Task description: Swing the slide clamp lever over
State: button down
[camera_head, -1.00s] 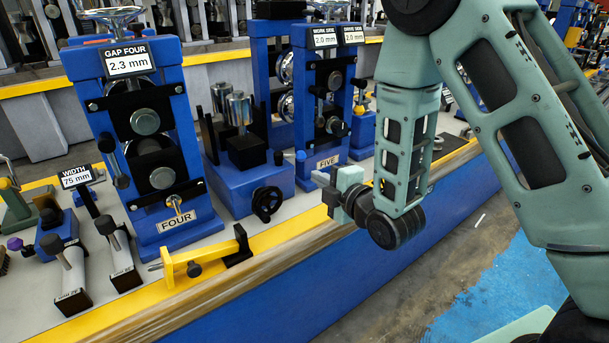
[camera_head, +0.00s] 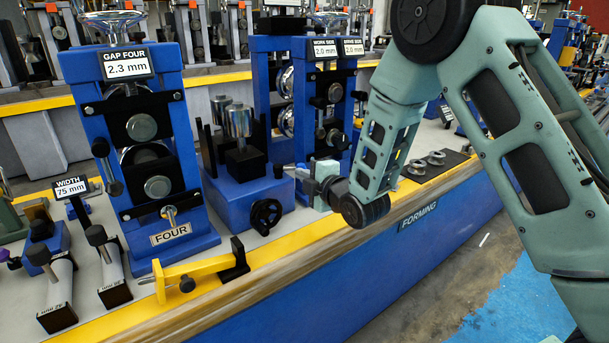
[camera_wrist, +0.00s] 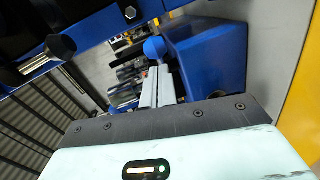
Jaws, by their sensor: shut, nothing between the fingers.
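The blue side-roll unit (camera_head: 235,205), with two upright steel rollers and a black handwheel, stands right of stand FOUR. A blue ball knob (camera_wrist: 154,47), which looks like the end of the clamp lever, shows in the wrist view beside a blue housing (camera_wrist: 205,60). My gripper (camera_head: 287,170) is at the right end of this unit, pointing left. In the wrist view my gripper's fingers (camera_wrist: 156,72) are together and empty, with their tips close to the ball; I cannot tell whether they touch it. The lever's arm is hidden or too small to make out.
Stand FOUR (camera_head: 140,150) rises at the left, and another blue roll stand (camera_head: 325,100) is close behind my gripper. A yellow bracket (camera_head: 195,275) lies near the bench's front edge. Loose rolls (camera_head: 420,168) sit on a dark mat to the right.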

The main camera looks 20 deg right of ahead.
jog(key=shift+w+d, duration=0.1)
jog(key=shift+w, duration=0.1)
jog(key=shift+d, duration=0.1)
jog(key=w+d+n+y+b, duration=0.1)
jog(key=b, duration=0.1)
jog(key=w+d+n+g+y+b, duration=0.1)
jog(key=w+y+b, duration=0.1)
jog(key=shift+w+d+n, duration=0.1)
jog(key=shift+d+n, duration=0.1)
jog(key=shift+n, duration=0.1)
dwell(0.3)
dwell(0.4)
